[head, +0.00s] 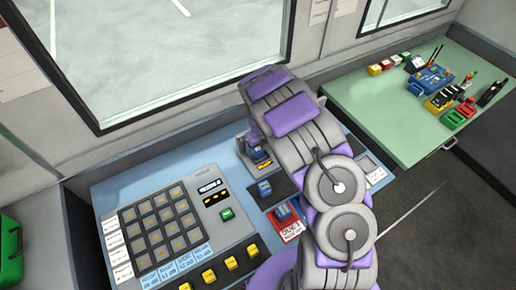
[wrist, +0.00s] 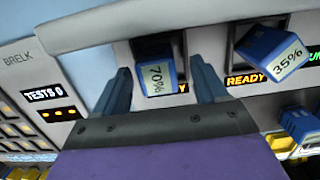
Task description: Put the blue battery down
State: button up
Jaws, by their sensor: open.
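In the wrist view a blue battery (wrist: 157,76) with a white "70%" label sits in a recess of the grey panel. My gripper (wrist: 160,66) is open, with one finger on each side of this battery. A second blue battery (wrist: 272,53), labelled "35%", sits tilted in the picture to the right, beside a lit "READY" sign (wrist: 245,78). In the head view my arm covers part of the console, and my fingers cannot be made out clearly.
The console (head: 110,195) carries a keypad (head: 160,222), yellow buttons (head: 231,263) and another blue battery (head: 264,188). A red unit (head: 291,232) lies close to my arm. A green table (head: 362,107) at right holds tools and several coloured items. A window stands behind.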

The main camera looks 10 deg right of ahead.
jog(key=s+d+r+n+p, duration=0.1)
jog(key=s+r+n, duration=0.2)
jog(key=r, duration=0.6)
jog(key=s+d+r+n, duration=0.1)
jog(key=s+r+n, duration=0.25)
jog(key=r, duration=0.55)
jog(key=s+r+n+g, duration=0.1)
jog(key=s+r+n, duration=0.3)
jog(key=s+n, duration=0.4)
jog(key=s+a+r+n+g, duration=0.1)
jog(key=s+r+n, duration=0.4)
jog(key=s+n, duration=0.4)
jog(key=s+a+r+n+g, duration=0.1)
jog(key=s+r+n, duration=0.4)
jog(key=s, duration=1.3)
jog(key=n, duration=0.4)
jog(key=shift+s, duration=0.25)
jog(key=shift+r, duration=0.1)
jog(key=shift+f+b, duration=0.6)
jog(key=shift+f, duration=0.15)
